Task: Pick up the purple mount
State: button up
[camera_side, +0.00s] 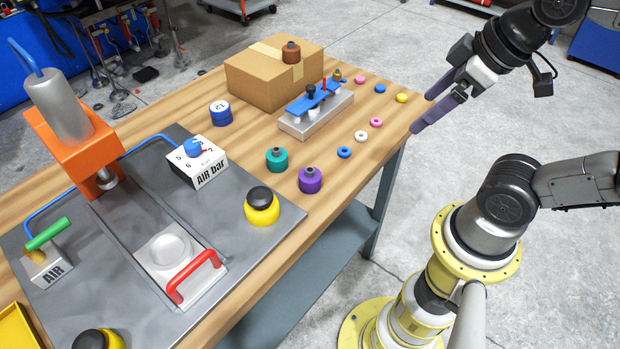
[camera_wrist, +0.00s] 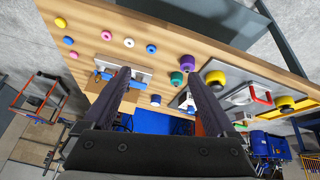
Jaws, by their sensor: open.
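The purple mount (camera_side: 310,182) is a short round piece with a dark top. It stands upright on the wooden table (camera_side: 345,205) near its front edge; in the wrist view the purple mount (camera_wrist: 187,63) is just beyond the right fingertip. My gripper (camera_side: 422,113) is open and empty, up by the table's right corner, well apart from the mount. In the wrist view both fingers of my gripper (camera_wrist: 157,76) are spread with nothing between them.
A teal mount (camera_side: 277,160) stands close behind-left of the purple one. A yellow-black button (camera_side: 262,207) is to its left on the press plate. A metal fixture (camera_side: 316,112), cardboard box (camera_side: 272,72) and small coloured rings (camera_side: 344,152) lie behind and right.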

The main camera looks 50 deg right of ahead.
jog(key=w+a+r+n+g, duration=0.1)
jog(key=w+a+r+n, duration=0.15)
jog(key=w+n, duration=0.35)
jog(key=n+g, duration=0.5)
jog(key=n, duration=0.1)
send_over(310, 169)
notch_tip(310, 169, down, 7)
jog(key=f, duration=0.8)
jog(key=shift+s+a, duration=0.2)
jog(key=shift+a, duration=0.05)
jog(key=shift+w+d+f, duration=0.1)
jog(key=shift+d+f, duration=0.05)
jog(key=shift+f, duration=1.3)
jog(key=shift+w+d+f, duration=0.1)
jog(key=shift+f, duration=1.3)
grip_shut()
